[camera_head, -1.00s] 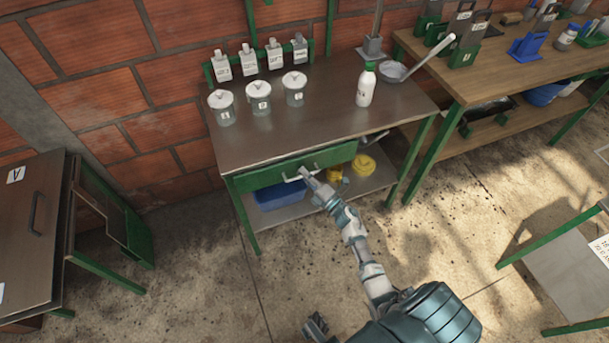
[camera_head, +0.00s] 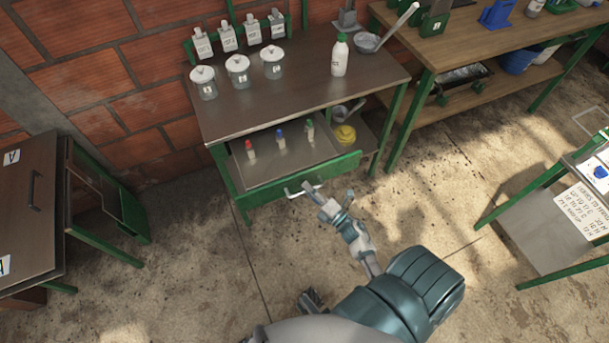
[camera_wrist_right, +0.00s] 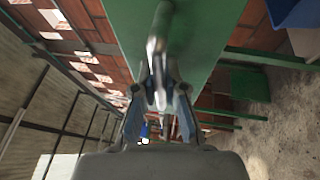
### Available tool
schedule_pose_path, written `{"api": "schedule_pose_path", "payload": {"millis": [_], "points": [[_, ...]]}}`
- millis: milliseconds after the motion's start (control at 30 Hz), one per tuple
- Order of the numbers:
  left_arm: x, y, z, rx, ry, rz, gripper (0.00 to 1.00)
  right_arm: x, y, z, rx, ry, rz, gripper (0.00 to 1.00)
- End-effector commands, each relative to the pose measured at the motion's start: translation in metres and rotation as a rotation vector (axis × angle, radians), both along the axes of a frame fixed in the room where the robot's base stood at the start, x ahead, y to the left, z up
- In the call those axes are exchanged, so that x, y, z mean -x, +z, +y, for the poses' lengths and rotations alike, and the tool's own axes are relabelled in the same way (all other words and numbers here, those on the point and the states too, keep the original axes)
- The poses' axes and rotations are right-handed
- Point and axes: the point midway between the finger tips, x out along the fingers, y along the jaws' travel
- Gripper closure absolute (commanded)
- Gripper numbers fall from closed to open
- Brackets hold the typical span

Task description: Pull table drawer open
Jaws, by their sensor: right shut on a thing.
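The table drawer (camera_head: 262,204) has a green front and stands pulled out from under the metal-topped table (camera_head: 300,99). Its tray holds small bottles with a red cap (camera_head: 250,151), a blue cap (camera_head: 281,138) and a green cap (camera_head: 310,130). My right gripper (camera_head: 311,190) is shut on the drawer's metal bar handle (camera_head: 292,193). The right wrist view shows the handle (camera_wrist_right: 158,45) between the fingers (camera_wrist_right: 160,95), in front of the green drawer front (camera_wrist_right: 200,45). My left gripper (camera_head: 311,300) shows small and dark at the bottom; its jaws are unclear.
Lidded jars (camera_head: 238,75), a white bottle (camera_head: 340,56) and a pan (camera_head: 367,42) stand on the tabletop. A yellow object (camera_head: 345,135) sits on the lower shelf. Other tables stand left (camera_head: 30,215) and right (camera_head: 545,235). The floor before the drawer is open.

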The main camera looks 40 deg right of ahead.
Motion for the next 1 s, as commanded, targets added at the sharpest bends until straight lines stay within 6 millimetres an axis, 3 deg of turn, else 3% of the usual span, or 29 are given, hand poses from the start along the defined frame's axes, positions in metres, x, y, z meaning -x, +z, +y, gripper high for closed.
{"api": "schedule_pose_path", "payload": {"millis": [33, 233, 700, 733, 800, 1000], "points": [[0.0, -0.004, 0.0, -0.001, -0.001, 0.003, 0.6, 0.008, -0.005, 0.008, -0.003, 0.008, 0.011, 1.0], [-0.002, -0.013, 0.0, 0.0, -0.002, 0.004, 0.6, 0.024, -0.006, 0.011, -0.003, 0.007, 0.012, 1.0], [-0.002, -0.016, -0.003, -0.002, -0.001, 0.004, 0.6, 0.028, -0.007, 0.012, -0.002, 0.007, 0.013, 1.0], [-0.002, -0.016, -0.003, -0.001, -0.001, 0.004, 0.6, 0.028, -0.007, 0.012, -0.002, 0.007, 0.013, 0.82], [-0.001, -0.016, -0.003, -0.001, -0.001, 0.005, 0.6, 0.028, -0.007, 0.011, -0.002, 0.006, 0.013, 0.64], [-0.001, -0.016, -0.003, -0.001, 0.0, 0.005, 0.6, 0.027, -0.005, 0.008, -0.002, 0.003, 0.008, 0.63]]}}
